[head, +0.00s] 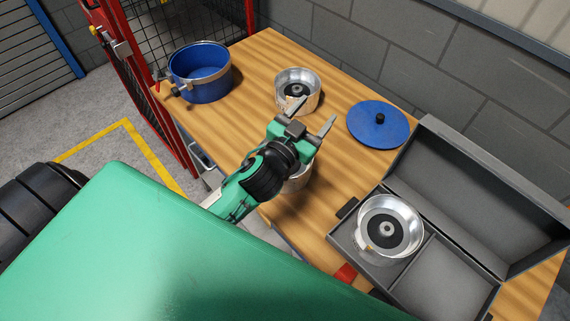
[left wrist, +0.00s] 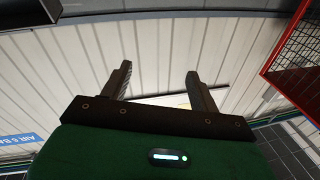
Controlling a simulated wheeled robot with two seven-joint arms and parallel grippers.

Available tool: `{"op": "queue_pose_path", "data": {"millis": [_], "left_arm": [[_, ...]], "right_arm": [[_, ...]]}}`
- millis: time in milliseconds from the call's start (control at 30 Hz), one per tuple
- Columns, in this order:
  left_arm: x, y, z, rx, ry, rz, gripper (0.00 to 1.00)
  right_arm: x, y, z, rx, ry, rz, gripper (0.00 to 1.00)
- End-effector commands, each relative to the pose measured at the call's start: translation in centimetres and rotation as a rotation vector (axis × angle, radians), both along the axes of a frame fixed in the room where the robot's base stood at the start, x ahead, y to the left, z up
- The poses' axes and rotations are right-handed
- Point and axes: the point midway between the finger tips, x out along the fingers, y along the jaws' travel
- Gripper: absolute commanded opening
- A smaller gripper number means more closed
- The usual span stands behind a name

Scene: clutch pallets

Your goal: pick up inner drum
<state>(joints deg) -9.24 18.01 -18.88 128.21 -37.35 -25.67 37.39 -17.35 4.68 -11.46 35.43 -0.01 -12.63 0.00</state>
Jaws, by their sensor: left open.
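A silver drum (head: 298,78) with a dark hub inside stands upright on the wooden table, towards the back. A similar silver drum (head: 372,212) sits in the left compartment of the open grey case. A third light metal part (head: 298,184) shows partly behind my left arm, mostly hidden. I cannot tell for certain which one is the inner drum. My left gripper (head: 317,114) is open and empty, over the table in front of the back drum. Its open fingers also show in the left wrist view (left wrist: 158,74), with no drum between them. My right gripper is not in view.
A blue pot (head: 200,88) with a metal band stands at the table's back left. A blue lid (head: 377,128) with a black knob lies to the right. The grey case (head: 455,275) with raised lid fills the right end. A red mesh fence (head: 165,110) borders the left.

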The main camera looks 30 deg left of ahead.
Motion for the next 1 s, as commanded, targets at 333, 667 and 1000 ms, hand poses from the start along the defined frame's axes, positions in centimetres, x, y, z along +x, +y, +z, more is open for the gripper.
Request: {"op": "queue_pose_path", "data": {"millis": [333,667,1000], "left_arm": [[-0.9,-9.1,8.4,0.123,-0.420,-0.490,0.62],[-4.7,-15.5,6.7,0.407,-0.481,-1.030,0.62],[-5.6,-14.0,-1.3,0.843,-0.135,-1.440,0.62]], "right_arm": [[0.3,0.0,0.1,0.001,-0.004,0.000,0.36],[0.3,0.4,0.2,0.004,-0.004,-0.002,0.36],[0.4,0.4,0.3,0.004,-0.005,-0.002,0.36]]}}
